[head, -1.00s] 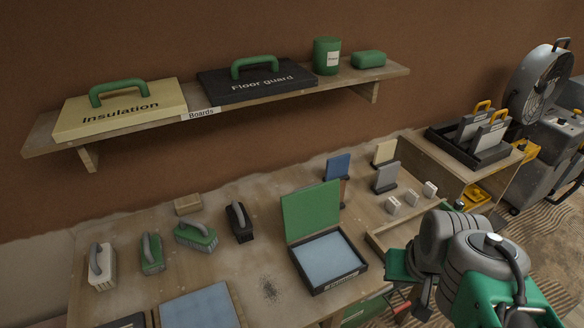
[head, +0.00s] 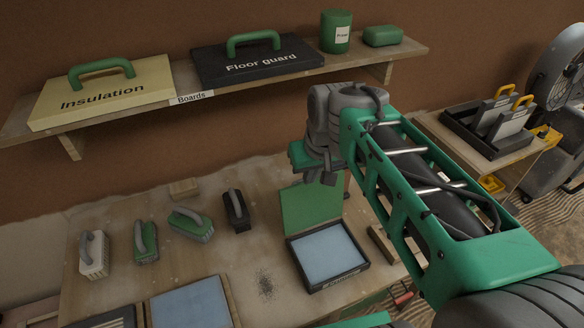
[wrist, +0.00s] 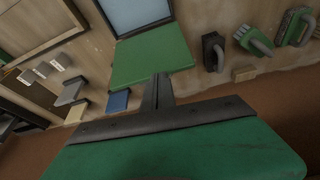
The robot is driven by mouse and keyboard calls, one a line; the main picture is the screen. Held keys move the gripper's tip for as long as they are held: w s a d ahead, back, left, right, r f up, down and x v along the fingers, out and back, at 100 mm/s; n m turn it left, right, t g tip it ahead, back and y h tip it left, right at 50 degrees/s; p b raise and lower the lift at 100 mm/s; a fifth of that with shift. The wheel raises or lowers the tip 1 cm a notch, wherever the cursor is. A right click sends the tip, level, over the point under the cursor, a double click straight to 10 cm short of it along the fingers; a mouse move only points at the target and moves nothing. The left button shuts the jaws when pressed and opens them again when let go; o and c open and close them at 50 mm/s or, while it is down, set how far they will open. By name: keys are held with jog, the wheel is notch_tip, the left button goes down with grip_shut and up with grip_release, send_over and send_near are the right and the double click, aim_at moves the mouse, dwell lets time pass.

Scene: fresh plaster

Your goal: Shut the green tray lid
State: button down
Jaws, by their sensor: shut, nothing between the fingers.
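The green tray lid (head: 307,209) stands open, raised at the back edge of a dark tray (head: 330,281) with a light blue pad inside. In the wrist view the lid (wrist: 152,56) shows just beyond the fingers, with part of the tray (wrist: 117,36) above it in the picture. My gripper (head: 320,181) is above and behind the lid's top edge in the head view and covers part of it. In the wrist view the fingers of my gripper (wrist: 158,88) are together and empty, close to the lid; I cannot tell whether they touch it.
A shelf (head: 181,110) with boards, a green canister (head: 335,31) and a green block (head: 382,36) runs along the wall. Several brushes (head: 190,224) stand left of the tray. A blue panel (head: 190,304) lies at the front. A side table (head: 486,167) stands right.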

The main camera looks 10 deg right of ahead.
aim_at(310, 199)
jog(key=w+r+n, duration=0.1)
jog(key=w, duration=0.8)
jog(key=w+p+x, duration=0.1)
jog(key=p+x, duration=0.1)
jog(key=x, duration=0.8)
jog(key=s, duration=0.1)
jog(key=s+p, duration=0.1)
jog(key=s, duration=0.2)
jog(key=shift+s+d+r, duration=0.2)
jog(key=shift+d+r, duration=0.05)
jog(key=shift+r, duration=0.05)
